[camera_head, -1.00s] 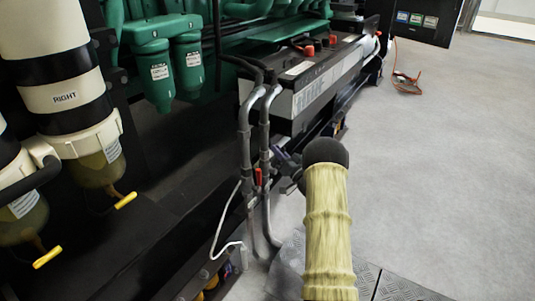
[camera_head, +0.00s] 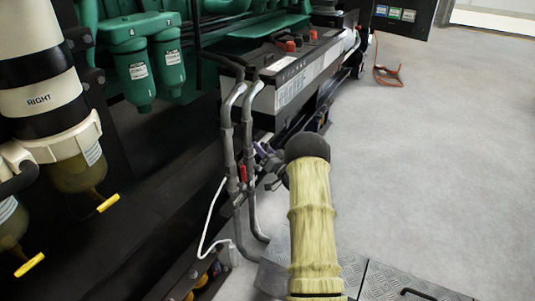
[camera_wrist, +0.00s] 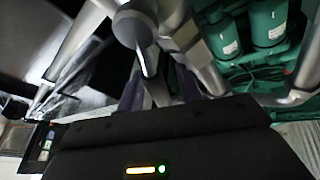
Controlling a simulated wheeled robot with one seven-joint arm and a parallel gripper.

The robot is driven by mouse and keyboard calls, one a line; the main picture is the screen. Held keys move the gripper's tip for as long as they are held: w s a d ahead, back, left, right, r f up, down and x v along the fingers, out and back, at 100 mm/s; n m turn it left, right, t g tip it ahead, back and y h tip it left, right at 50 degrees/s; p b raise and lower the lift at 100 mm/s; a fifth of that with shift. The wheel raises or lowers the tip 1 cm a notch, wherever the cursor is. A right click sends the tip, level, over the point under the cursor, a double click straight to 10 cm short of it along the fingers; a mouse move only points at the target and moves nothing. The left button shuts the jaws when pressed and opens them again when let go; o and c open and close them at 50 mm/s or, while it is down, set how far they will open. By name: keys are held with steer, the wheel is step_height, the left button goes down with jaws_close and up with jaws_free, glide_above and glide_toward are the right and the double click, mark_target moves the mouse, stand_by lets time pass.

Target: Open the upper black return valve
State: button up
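Two grey hoses (camera_head: 228,135) run down beside the battery box in the head view, with a small red handle (camera_head: 243,173) low on them. My gripper (camera_head: 268,158) is at the hoses, at about the height of the valves; its fingertips are small and partly hidden there. In the wrist view a dark lever (camera_wrist: 148,62) hangs from a round grey valve hub (camera_wrist: 134,26). My gripper's two fingers (camera_wrist: 160,88) stand apart, one on each side of the lever's lower end. I cannot tell whether either finger touches it.
A battery box (camera_head: 292,88) stands just behind the hoses. Green canisters (camera_head: 170,60) hang at upper left, and filters with yellow drain handles (camera_head: 108,203) stand at far left. A thin white tube (camera_head: 205,230) hangs by the hoses.

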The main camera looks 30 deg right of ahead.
steer(key=p+v, duration=0.5)
steer(key=v, duration=1.2)
steer(key=shift+s+p, duration=0.2)
steer(key=shift+p, duration=0.2)
steer(key=shift+f, duration=0.15)
